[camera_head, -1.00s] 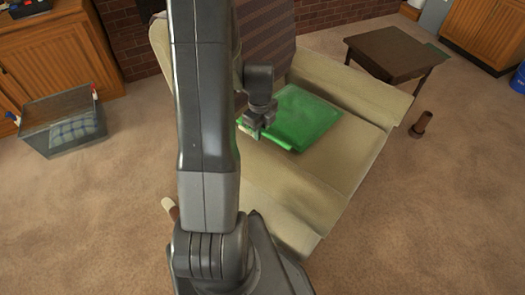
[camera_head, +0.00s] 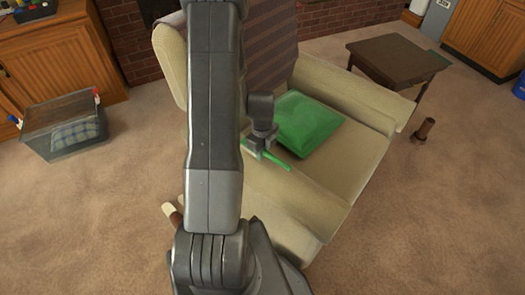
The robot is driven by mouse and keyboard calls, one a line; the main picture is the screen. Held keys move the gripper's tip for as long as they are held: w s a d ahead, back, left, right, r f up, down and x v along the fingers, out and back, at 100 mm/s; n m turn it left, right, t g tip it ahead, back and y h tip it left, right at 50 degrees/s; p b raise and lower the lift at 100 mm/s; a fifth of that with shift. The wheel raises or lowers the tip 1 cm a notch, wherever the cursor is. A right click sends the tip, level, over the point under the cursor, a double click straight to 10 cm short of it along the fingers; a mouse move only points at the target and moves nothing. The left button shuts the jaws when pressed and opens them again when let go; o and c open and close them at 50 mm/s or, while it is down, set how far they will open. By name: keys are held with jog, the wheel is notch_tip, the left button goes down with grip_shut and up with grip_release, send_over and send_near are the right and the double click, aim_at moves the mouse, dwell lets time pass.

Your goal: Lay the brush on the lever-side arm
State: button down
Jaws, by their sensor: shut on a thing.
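A green brush (camera_head: 274,160) is held in my gripper (camera_head: 262,146), which is shut on its middle. The brush points down and right, over the seat side of the beige armchair's near arm (camera_head: 300,208); I cannot tell how high above it. A brown stick with a pale tip (camera_head: 171,213), perhaps the lever, shows at the near side, partly hidden by my arm. The chair's far arm (camera_head: 345,92) lies beyond a green cushion (camera_head: 308,122) on the seat. My arm hides part of the backrest and of the near arm.
A dark side table (camera_head: 400,58) stands beyond the far arm, with a brown cylinder (camera_head: 424,130) on the carpet near it. A clear bin (camera_head: 62,128) stands at left by a wooden cabinet (camera_head: 60,65). The carpet at front right is free.

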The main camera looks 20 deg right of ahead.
jog(key=shift+f, duration=0.25)
jog(key=c, duration=1.3)
grip_release()
jog(key=shift+r, duration=0.1)
notch_tip(320, 180, up, 12)
jog(key=shift+r+p, duration=0.25)
jog(key=shift+p, duration=0.5)
